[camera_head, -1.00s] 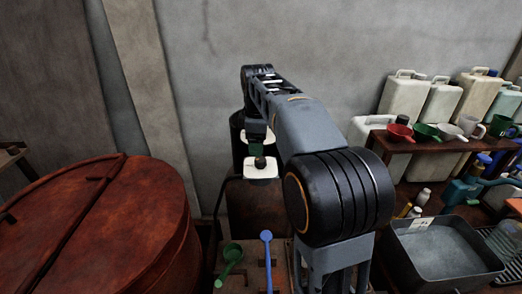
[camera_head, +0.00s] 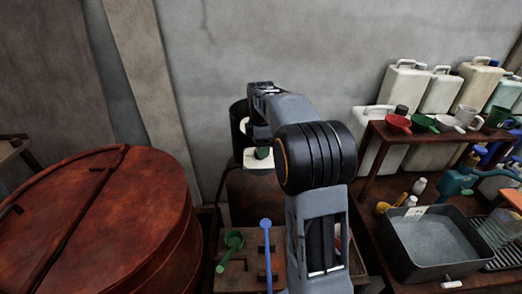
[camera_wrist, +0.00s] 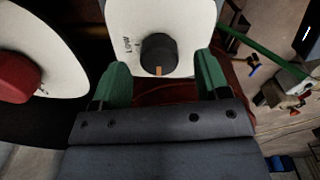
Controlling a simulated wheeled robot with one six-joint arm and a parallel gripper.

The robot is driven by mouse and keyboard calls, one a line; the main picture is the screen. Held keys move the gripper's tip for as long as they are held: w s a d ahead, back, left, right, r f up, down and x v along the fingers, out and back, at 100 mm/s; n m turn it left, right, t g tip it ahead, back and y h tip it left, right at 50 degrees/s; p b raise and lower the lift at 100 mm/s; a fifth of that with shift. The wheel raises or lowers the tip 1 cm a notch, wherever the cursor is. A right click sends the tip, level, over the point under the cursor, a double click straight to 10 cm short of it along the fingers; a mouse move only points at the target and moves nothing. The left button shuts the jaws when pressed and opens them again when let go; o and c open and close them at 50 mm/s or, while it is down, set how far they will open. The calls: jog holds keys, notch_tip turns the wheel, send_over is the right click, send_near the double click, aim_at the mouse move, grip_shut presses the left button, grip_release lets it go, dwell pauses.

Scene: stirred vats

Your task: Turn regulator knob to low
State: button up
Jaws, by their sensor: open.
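The black regulator knob (camera_wrist: 158,50) sits on a white plate (camera_wrist: 126,18) in the wrist view. Its orange mark points toward the bottom of the picture, and the word LOW is printed to its left. My gripper (camera_wrist: 162,64) is open, with one green finger on each side of the knob in the picture and a visible gap on both sides. I cannot tell how deep the fingers reach around it. In the head view my gripper (camera_head: 262,152) is in front of the plate (camera_head: 256,163) and hides the knob.
A red knob (camera_wrist: 14,78) on another white plate (camera_wrist: 55,62) is at left in the wrist view. In the head view, a large rusty vat (camera_head: 90,215) stands left. A shelf with jugs and cups, and a grey basin (camera_head: 440,245), are at right.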

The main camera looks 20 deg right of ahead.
jog(key=shift+f, duration=1.3)
jog(key=shift+c, duration=0.3)
jog(key=c, duration=0.9)
jog(key=shift+o, duration=0.2)
